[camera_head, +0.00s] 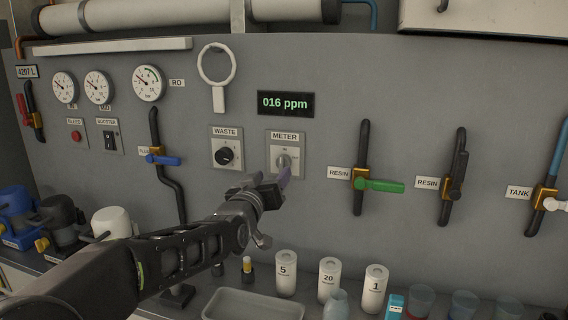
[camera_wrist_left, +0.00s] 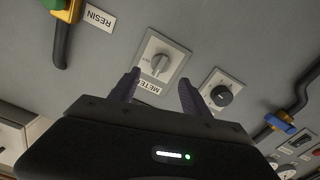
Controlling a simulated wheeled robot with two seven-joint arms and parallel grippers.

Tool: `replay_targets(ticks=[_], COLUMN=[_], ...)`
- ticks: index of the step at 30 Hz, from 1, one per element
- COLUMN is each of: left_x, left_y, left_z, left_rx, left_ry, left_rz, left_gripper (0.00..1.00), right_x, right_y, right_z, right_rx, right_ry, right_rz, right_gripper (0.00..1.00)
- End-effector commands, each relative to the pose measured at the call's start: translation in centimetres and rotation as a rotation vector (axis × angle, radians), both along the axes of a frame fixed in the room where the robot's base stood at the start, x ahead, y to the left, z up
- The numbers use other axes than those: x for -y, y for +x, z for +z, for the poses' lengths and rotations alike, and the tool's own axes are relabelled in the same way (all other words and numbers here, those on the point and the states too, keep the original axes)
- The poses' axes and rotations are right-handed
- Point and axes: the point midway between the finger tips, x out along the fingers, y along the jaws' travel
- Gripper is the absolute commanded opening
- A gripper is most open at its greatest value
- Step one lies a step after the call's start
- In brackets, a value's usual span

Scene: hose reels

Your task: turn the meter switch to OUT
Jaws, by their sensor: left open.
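The meter switch (camera_head: 284,161) is a grey knob on a light plate labelled METER, on the grey wall panel. In the head view, my left gripper (camera_head: 284,174) is in front of it and covers part of its plate. In the left wrist view the panel appears turned over, and the meter switch (camera_wrist_left: 160,64) shows just beyond my open left gripper (camera_wrist_left: 158,88). Nothing is between the fingers, and the knob looks clear of them. The plate's position markings are too small to read surely. My right gripper is not in view.
The WASTE switch (camera_head: 224,155), with a black knob, is just left of the meter switch. A display (camera_head: 286,103) above reads 016 ppm. A green-handled resin valve (camera_head: 380,185) is to the right. White canisters (camera_head: 328,280) and a tray (camera_head: 254,304) stand on the counter below.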

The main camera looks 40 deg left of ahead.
Motion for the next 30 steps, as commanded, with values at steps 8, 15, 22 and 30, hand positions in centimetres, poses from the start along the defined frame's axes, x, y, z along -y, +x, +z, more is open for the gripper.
replay_targets(ticks=[8,15,22,30], left_x=[0.0,-0.8,-2.0,-2.5], left_y=[0.2,2.4,5.8,7.5], left_z=[0.0,0.0,0.0,-0.1], left_rx=[-0.002,-0.004,-0.003,-0.002], left_ry=[-0.001,-0.001,-0.001,-0.001], left_rz=[-0.001,-0.001,-0.001,-0.001], left_gripper=[0.55,0.55,0.55,0.55], right_x=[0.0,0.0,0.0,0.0], right_y=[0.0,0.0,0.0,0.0], right_z=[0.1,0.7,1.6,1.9], right_rx=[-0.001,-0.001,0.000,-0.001], right_ry=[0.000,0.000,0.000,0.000], right_rz=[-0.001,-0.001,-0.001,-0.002], right_gripper=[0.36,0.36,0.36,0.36])
